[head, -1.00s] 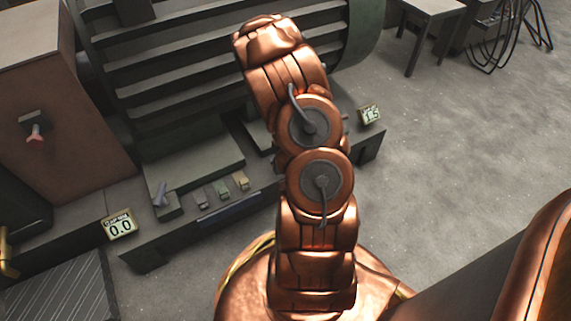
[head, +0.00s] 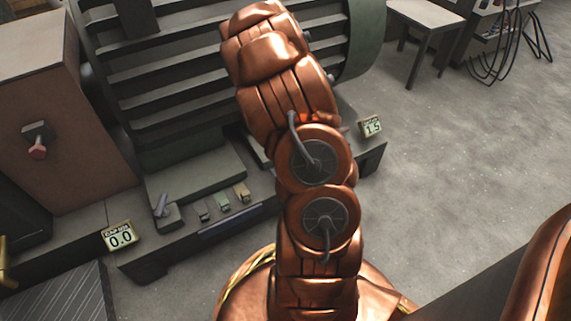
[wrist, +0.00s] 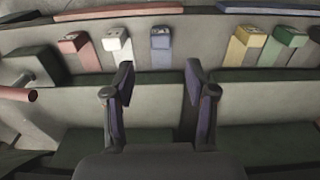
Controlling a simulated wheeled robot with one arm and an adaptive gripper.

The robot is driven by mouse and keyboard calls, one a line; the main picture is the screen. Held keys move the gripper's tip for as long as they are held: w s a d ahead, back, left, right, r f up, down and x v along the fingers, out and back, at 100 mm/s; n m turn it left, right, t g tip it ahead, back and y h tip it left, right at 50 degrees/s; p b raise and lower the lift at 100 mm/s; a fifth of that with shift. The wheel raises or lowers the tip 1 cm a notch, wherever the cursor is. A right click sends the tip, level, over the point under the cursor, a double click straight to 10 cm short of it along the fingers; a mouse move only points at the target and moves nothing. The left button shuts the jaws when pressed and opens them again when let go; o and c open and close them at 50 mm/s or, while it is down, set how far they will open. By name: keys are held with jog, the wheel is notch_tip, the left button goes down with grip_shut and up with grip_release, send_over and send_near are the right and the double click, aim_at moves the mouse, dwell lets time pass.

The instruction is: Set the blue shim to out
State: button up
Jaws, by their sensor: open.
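The blue shim (wrist: 161,46) shows in the wrist view, a small block with a blue-grey strip running down from a ledge, just above and between my finger tips. My gripper (wrist: 160,75) is open, its two dark fingers apart with nothing between them. The tips look a little short of the shim, and I cannot tell the gap in depth. In the head view my arm hides the gripper, and I cannot make out the blue shim there.
In the wrist view, white (wrist: 117,42) and red (wrist: 74,44) shims stand left, yellow (wrist: 246,42) and green (wrist: 290,37) right. Open floor (head: 455,170) lies right.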

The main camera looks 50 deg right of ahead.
jog(key=shift+r, duration=0.8)
jog(key=s+a+r+p, duration=0.1)
jog(key=a+r+p, duration=0.55)
jog(key=r, duration=0.55)
jog(key=s+a+r+n+p, duration=0.1)
jog(key=a+r+p, duration=0.6)
jog(key=r, duration=0.4)
jog(key=s+a+r+p, duration=0.1)
jog(key=a+r+p, duration=0.4)
jog(key=r+p, duration=0.5)
jog(key=s+a+r+n+p, duration=0.1)
jog(key=s+a+r+p, duration=0.3)
jog(key=r, duration=0.6)
jog(key=s+a+r+n+g+p, duration=0.1)
jog(key=s+a+r+p, duration=0.3)
jog(key=s+r+p, duration=0.2)
jog(key=s+a+r+p, duration=0.4)
jog(key=s+r+p, duration=0.2)
jog(key=r, duration=0.8)
jog(key=shift+a+n+g+p, duration=0.2)
jog(key=shift+n+g+p, duration=0.2)
jog(key=shift+p, duration=0.7)
